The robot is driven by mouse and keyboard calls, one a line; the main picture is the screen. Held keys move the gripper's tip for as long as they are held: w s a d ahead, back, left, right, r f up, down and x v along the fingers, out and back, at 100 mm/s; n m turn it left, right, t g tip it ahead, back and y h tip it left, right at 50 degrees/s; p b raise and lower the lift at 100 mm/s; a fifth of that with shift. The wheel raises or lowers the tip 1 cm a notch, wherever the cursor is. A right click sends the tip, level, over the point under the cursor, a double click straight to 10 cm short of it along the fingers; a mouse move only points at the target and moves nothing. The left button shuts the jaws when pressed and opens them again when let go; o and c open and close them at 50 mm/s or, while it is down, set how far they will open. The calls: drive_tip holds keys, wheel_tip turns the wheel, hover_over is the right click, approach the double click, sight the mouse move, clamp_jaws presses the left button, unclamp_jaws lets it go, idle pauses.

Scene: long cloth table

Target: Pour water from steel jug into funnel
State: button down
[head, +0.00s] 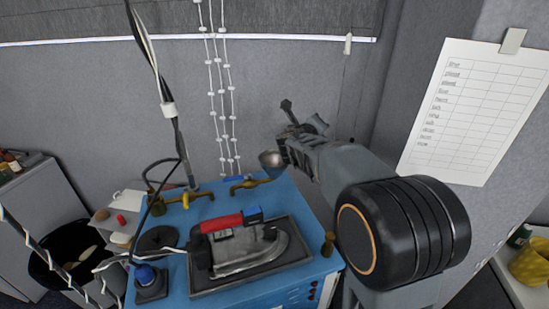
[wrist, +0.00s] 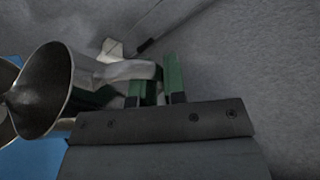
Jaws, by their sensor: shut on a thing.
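My gripper (head: 291,147) is raised above the back right of the blue cabinet top. In the wrist view its green fingers (wrist: 158,86) are shut on the handle of the steel jug (wrist: 42,88). The jug is tilted, with its wide shiny mouth turned toward the left. In the head view the jug (head: 271,160) shows as a small silver shape left of the fingers, partly hidden by them. Another round metal rim (wrist: 6,75) meets the jug at the wrist view's left edge; I cannot tell whether it is the funnel. No water can be made out.
A cable and beaded strings hang behind. Grey walls stand close behind and right.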

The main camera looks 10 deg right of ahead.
drive_tip(key=shift+w+a+r+n+p, duration=0.2)
drive_tip(key=shift+a+r+n+p, duration=0.15)
drive_tip(key=shift+a+r+n, duration=0.2)
idle(1.9)
drive_tip(key=shift+w+a+r+n+t+h+p, duration=0.1)
drive_tip(key=shift+w+a+r+n+h+p, duration=0.1)
drive_tip(key=shift+a+p, duration=0.3)
drive_tip(key=shift+w+a+r+n+t+h+p, duration=0.1)
drive_tip(key=shift+w+a+r+n+p, duration=0.15)
drive_tip(key=shift+a+p, duration=0.25)
drive_tip(key=shift+w+a+r+n+t+h+p, duration=0.1)
drive_tip(key=shift+w+a+r+n+p, duration=0.1)
drive_tip(key=shift+a+p, duration=0.3)
idle(1.5)
drive_tip(key=shift+a+r+n+p, duration=0.2)
drive_tip(key=shift+a+n+p, duration=0.1)
drive_tip(key=shift+n+p, duration=0.25)
idle(0.7)
drive_tip(key=shift+w+a+r+n+h, duration=0.15)
drive_tip(key=shift+w+a+n+h, duration=0.1)
drive_tip(key=shift+a+h, duration=0.1)
idle(0.7)
